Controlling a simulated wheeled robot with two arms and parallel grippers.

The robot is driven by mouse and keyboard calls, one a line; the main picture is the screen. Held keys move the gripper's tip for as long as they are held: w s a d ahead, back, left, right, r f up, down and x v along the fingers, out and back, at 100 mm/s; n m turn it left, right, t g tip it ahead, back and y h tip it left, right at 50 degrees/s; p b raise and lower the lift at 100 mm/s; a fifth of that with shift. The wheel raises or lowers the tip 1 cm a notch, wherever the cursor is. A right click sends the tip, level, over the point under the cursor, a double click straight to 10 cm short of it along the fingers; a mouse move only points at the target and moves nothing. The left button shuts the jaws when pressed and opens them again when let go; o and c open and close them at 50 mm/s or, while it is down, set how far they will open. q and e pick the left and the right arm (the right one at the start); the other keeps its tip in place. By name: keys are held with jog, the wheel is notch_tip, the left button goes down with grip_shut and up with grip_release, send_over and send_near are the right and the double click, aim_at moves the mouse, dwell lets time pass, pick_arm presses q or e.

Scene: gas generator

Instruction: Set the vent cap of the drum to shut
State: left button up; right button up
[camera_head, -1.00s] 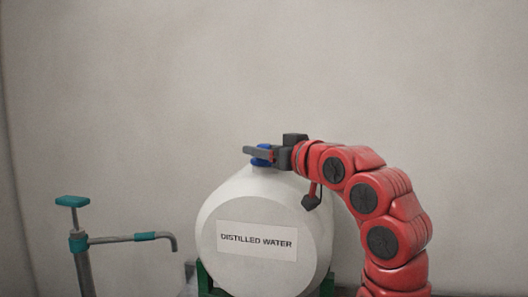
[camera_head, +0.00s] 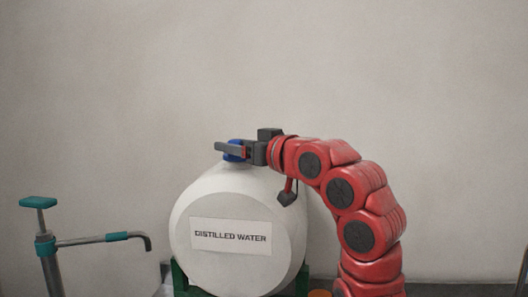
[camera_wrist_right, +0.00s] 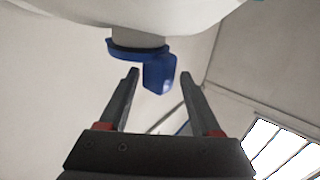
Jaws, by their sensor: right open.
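A white drum (camera_head: 237,205) labelled "DISTILLED WATER" lies on its side with a blue vent cap (camera_head: 233,155) on top. In the right wrist view the cap (camera_wrist_right: 138,50) sits on the drum's short neck, with a flat blue tab (camera_wrist_right: 160,73) sticking out from it. My right gripper (camera_wrist_right: 160,78) is open, its two fingers on either side of the tab, with a gap on each side. In the head view the right gripper (camera_head: 232,149) reaches in from the right, and its fingers partly hide the cap. My left gripper is not in view.
A green cradle (camera_head: 180,280) holds the drum. A hand pump with teal parts and a side spout (camera_head: 105,239) stands to the left. A small orange round thing (camera_head: 320,294) shows at the bottom edge. Plain wall fills the back, with free space above the drum.

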jog(key=b+v, duration=0.1)
jog(key=v, duration=1.5)
jog(key=shift+b, duration=0.4)
jog(key=shift+s+r, duration=0.1)
